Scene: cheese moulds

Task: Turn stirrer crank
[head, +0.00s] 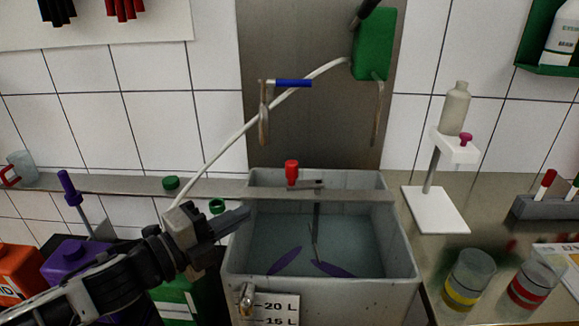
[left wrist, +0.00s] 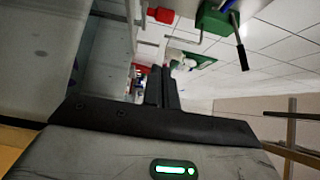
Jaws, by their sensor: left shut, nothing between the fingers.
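The stirrer crank has a red knob (head: 292,172) on a short metal arm (head: 312,185) above the bar across the grey tank (head: 398,250). A vertical shaft runs down from it to purple paddles (head: 331,269) in the tank's liquid. My left gripper (head: 243,215) is shut and empty at the tank's left rim, below and left of the red knob and apart from it. In the left wrist view the shut fingers (left wrist: 160,88) point towards the background, and a red knob (left wrist: 160,15) shows above them. My right gripper is in neither view.
A blue-handled tap (head: 291,83) and a green wall box (head: 374,45) with a pale hose are behind the tank. A white stand (head: 436,210) with a bottle and two jars (head: 468,278) are to the right. Purple (head: 75,262) and orange containers stand left.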

